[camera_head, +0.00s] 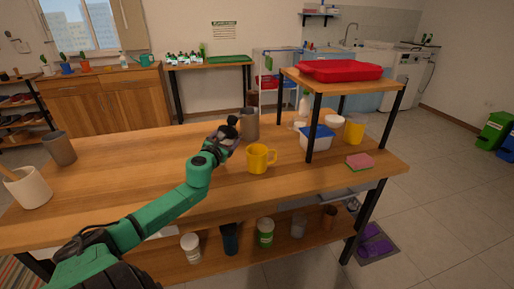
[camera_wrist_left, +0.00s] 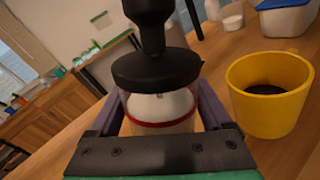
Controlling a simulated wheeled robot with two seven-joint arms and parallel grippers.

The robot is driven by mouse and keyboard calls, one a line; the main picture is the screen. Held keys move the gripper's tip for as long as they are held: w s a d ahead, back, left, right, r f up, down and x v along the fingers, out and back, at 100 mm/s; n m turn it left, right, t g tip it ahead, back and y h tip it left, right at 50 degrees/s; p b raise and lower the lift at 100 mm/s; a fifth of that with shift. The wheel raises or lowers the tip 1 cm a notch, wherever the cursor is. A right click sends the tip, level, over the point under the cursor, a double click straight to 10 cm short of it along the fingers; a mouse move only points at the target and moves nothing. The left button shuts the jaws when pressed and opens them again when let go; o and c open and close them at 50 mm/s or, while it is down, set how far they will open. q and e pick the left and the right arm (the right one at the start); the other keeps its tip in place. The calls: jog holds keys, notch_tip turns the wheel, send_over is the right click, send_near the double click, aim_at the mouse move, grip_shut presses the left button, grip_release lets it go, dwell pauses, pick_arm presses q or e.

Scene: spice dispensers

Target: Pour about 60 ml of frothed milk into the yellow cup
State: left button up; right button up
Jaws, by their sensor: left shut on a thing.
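The yellow cup (camera_head: 258,159) stands upright on the wooden table, to the right of my left gripper (camera_head: 224,138). It also shows in the left wrist view (camera_wrist_left: 268,106), with dark liquid inside. My left gripper is shut on a white container with a red band (camera_wrist_left: 160,106) and a wide black top (camera_wrist_left: 156,70) with a black stem. The black top also shows in the head view (camera_head: 232,122). Its lower part is hidden by the gripper. I cannot tell whether it touches the table. My right gripper is not in view.
A grey tall vessel (camera_head: 250,124) stands just behind my left gripper. A second yellow cup (camera_head: 354,131) and a white-blue tub (camera_head: 317,139) are under the raised shelf at right. A sponge (camera_head: 359,161) lies near the front right. The table's left middle is clear.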

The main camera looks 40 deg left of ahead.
aim_at(234, 129)
pick_arm(q)
jog(key=shift+w+d+r+m, duration=0.1)
jog(key=shift+w+d+m, duration=0.2)
jog(key=shift+m, duration=0.2)
jog(key=r+p, duration=0.1)
jog(key=p, duration=0.1)
jog(key=w+d+r+m+p, duration=0.1)
jog(key=r+p, duration=0.1)
jog(key=shift+d+m+g, duration=0.2)
jog(key=shift+m+g, duration=0.1)
jog(key=shift+g, duration=0.1)
jog(key=shift+d+f+m, duration=0.15)
jog(key=shift+f+m, duration=0.25)
jog(key=shift+f, duration=0.2)
jog(key=shift+d+m+y, duration=0.15)
jog(key=shift+m+y, duration=0.25)
jog(key=shift+m, duration=0.3)
jog(key=shift+g, duration=0.3)
jog(key=shift+w, duration=0.15)
jog(key=shift+p, duration=0.3)
